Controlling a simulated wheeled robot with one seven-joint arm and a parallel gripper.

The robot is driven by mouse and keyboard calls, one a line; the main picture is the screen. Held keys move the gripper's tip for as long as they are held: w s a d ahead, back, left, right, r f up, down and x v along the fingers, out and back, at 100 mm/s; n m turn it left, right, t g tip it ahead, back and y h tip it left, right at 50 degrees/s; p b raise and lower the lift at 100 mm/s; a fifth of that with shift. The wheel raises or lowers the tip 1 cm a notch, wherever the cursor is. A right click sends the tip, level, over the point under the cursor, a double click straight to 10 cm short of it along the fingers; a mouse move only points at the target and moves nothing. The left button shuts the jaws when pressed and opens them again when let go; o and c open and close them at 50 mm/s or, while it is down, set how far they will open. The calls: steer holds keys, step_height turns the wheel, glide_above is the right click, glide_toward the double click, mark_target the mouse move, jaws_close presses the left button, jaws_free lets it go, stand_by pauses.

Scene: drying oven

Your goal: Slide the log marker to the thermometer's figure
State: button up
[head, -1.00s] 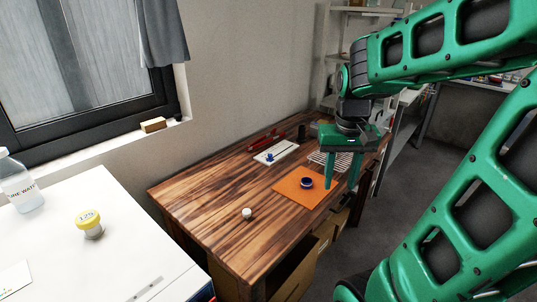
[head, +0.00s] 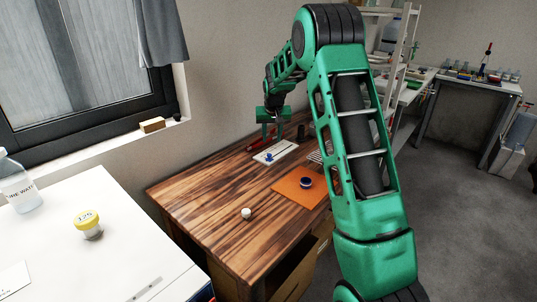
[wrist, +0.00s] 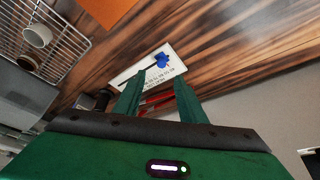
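The log is a white strip (head: 283,149) with printed marks, lying on the wooden table; it also shows in the wrist view (wrist: 128,80). Its blue marker (head: 268,156) sits on the strip, seen in the wrist view (wrist: 162,61) near the strip's right part. The strip's small figures are not readable.
Red tools (head: 256,147) and a black cylinder (head: 301,132) lie close to the strip. An orange mat (head: 291,190) holds a dark round dish (head: 306,182). A wire rack (wrist: 32,45) stands nearby. A small white jar (head: 246,213) stands on the otherwise clear front table.

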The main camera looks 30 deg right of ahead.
mark_target(269, 155)
steer(key=x, duration=1.1)
steer(key=shift+w+a+f, duration=0.1)
steer(key=shift+w+f, duration=0.05)
steer(key=shift+w, duration=0.4)
jaws_close()
